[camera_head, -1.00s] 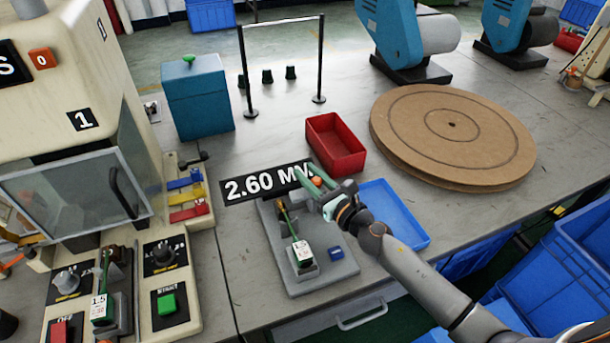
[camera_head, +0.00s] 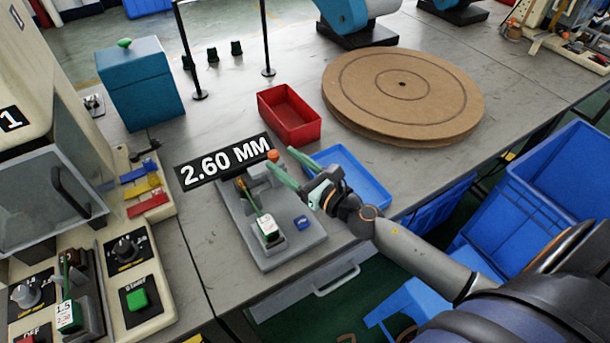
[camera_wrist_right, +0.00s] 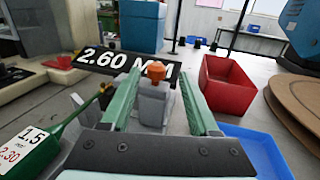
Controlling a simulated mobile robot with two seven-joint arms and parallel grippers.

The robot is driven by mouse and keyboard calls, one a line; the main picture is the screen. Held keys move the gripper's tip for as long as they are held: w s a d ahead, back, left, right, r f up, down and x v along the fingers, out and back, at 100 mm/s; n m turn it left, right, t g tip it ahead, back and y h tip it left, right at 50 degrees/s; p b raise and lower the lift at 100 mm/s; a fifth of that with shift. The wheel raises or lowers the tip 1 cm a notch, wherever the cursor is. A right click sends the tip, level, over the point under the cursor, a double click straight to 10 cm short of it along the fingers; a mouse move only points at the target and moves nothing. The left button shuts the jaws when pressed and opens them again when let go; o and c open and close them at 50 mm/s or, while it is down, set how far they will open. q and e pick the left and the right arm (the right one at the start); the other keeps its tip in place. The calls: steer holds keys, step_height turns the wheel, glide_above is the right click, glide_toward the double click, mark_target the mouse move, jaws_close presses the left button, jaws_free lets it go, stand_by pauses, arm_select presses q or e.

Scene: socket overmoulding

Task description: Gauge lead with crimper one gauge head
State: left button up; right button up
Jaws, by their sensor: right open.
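The gauge (camera_head: 262,175) is a grey fixture with an orange knob (camera_head: 273,155) on a grey plate (camera_head: 292,242). A black sign (camera_head: 222,163) behind it reads 2.60 MM. A green piece with a white label (camera_head: 268,229) stands on the plate; a tag reading 1.5 and 2.30 shows in the right wrist view (camera_wrist_right: 22,150). A similar labelled green piece (camera_head: 68,312) sits at station 1. My right gripper (camera_head: 288,160) is open, its green fingers near the knob. In the right wrist view the knob (camera_wrist_right: 155,70) appears between the fingers, apparently beyond them; contact is unclear.
A red bin (camera_head: 290,115) stands behind the gauge and a blue tray (camera_head: 352,175) to its right. A round brown board (camera_head: 403,95) lies farther back. A small blue block (camera_head: 302,223) rests on the plate. A teal box (camera_head: 140,88) stands at the back left.

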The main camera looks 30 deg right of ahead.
steer(key=b+v, duration=0.1)
steer(key=v, duration=0.4)
steer(key=shift+f, duration=0.15)
arm_select(q)
steer(key=shift+w+d+f, duration=0.1)
steer(key=shift+w+d, duration=0.45)
steer(key=shift+d, duration=0.05)
arm_select(e)
steer(key=shift+s+d, duration=0.2)
steer(key=shift+s, duration=0.35)
arm_select(q)
steer(key=shift+s+f, duration=0.1)
steer(key=shift+s, duration=0.1)
